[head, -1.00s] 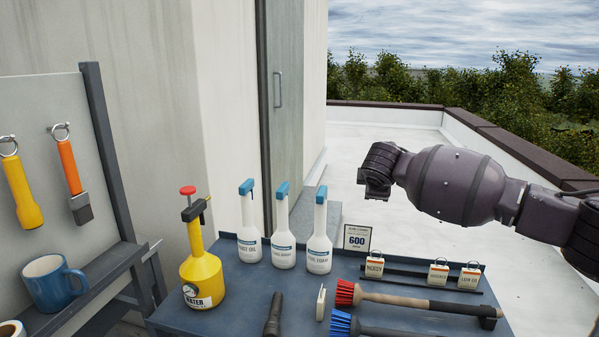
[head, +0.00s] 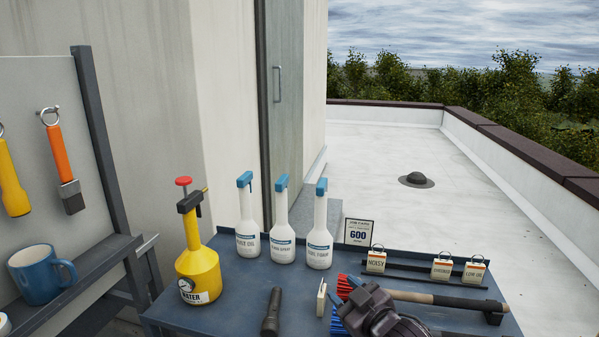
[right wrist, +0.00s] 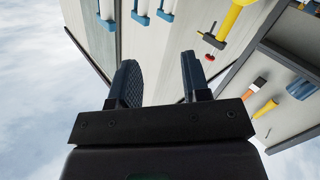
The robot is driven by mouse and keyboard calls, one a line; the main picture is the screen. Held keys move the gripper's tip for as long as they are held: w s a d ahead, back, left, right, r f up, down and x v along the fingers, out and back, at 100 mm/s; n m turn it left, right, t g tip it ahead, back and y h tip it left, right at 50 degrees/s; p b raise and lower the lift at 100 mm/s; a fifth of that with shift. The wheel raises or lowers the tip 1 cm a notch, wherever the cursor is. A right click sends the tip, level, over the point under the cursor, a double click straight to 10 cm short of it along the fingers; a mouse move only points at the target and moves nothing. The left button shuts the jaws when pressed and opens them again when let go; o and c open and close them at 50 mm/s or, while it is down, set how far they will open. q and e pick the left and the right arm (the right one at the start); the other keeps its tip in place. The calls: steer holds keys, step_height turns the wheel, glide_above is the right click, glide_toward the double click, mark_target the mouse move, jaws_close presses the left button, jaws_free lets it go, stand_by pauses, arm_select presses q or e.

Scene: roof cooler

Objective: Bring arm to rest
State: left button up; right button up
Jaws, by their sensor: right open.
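My right gripper (head: 372,304) is low at the front of the blue-grey table (head: 240,318) in the head view, in front of part of the red brush (head: 345,285) and the blue brush (head: 337,324). In the right wrist view its two fingers (right wrist: 160,82) are spread apart with nothing between them. I cannot tell whether it touches the brushes. My left gripper is in neither view.
A yellow water sprayer (head: 199,272) and three white bottles (head: 282,238) with blue tops stand on the table. A flashlight (head: 272,312), a sign (head: 358,233) and three tags (head: 441,267) are there too. A blue mug (head: 38,274) sits on the left shelf.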

steer(key=s+d+f+m+g+h+b, duration=0.1)
steer(key=s+d+f+m+h, duration=0.2)
steer(key=s+d+f, duration=0.5)
steer(key=s+d+f+m+g+h+b, duration=0.1)
steer(key=s+d+f+m+h, duration=0.3)
steer(key=s+d+f, duration=0.4)
steer(key=s+f+m, duration=0.1)
steer(key=s+f, duration=0.5)
steer(key=shift+s+d, duration=0.3)
steer(key=shift+d, duration=0.05)
steer(key=shift+o, duration=0.5)
steer(key=s+d+f+g, duration=0.1)
steer(key=s+f, duration=0.3)
steer(key=s, duration=0.3)
steer(key=shift+f+m+g+h+b, duration=0.25)
steer(key=shift+m+g+h+b, duration=0.05)
steer(key=shift+m+g+h, duration=0.1)
steer(key=shift+s+d, duration=0.1)
steer(key=shift+c, duration=0.5)
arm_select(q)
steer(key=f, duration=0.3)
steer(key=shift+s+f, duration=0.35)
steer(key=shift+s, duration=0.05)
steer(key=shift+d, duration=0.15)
arm_select(e)
steer(key=shift+d, duration=0.15)
